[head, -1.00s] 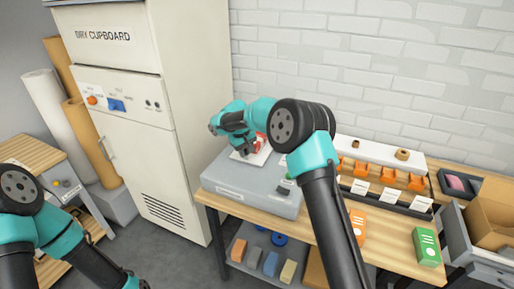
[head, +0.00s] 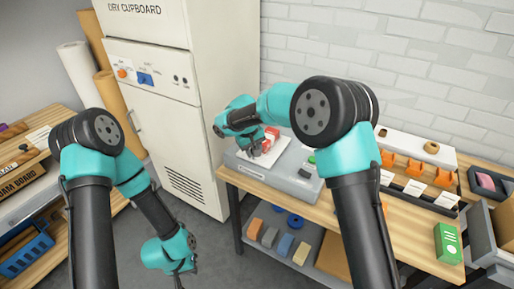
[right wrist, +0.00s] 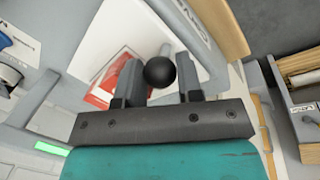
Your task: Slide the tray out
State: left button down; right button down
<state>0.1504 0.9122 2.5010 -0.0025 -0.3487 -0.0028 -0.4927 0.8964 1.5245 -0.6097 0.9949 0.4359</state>
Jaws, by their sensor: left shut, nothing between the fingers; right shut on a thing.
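The white tray (head: 262,160) sits on the grey benchtop machine (head: 292,180) beside the cupboard, with red pieces on it. The tray also shows in the right wrist view (right wrist: 112,40), with a red piece (right wrist: 100,95) at its edge. My right gripper (head: 254,151) is over the tray in the head view. In the right wrist view its fingers are shut on a round black knob (right wrist: 160,71). What the knob is fixed to is hidden. My left gripper (head: 178,270) is shut and empty, low over the floor and well away from the tray.
The dry cupboard (head: 165,110) stands close left of the machine. Orange holders (head: 415,170) and a green box (head: 448,243) are on the wooden bench to the right. A blue crate (head: 27,252) is on the left rack. Open floor lies between.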

jog(key=shift+s+a, duration=0.15)
jog(key=shift+s, duration=0.1)
jog(key=c, duration=1.1)
grip_release()
jog(key=shift+a+r, duration=0.1)
jog(key=shift+r, duration=0.5)
jog(key=a+r, duration=0.1)
jog(key=r, duration=0.4)
jog(key=s+a+r, duration=0.1)
jog(key=r, duration=0.4)
jog(key=a+r, duration=0.1)
jog(key=r, duration=0.5)
jog(key=shift+s, duration=0.2)
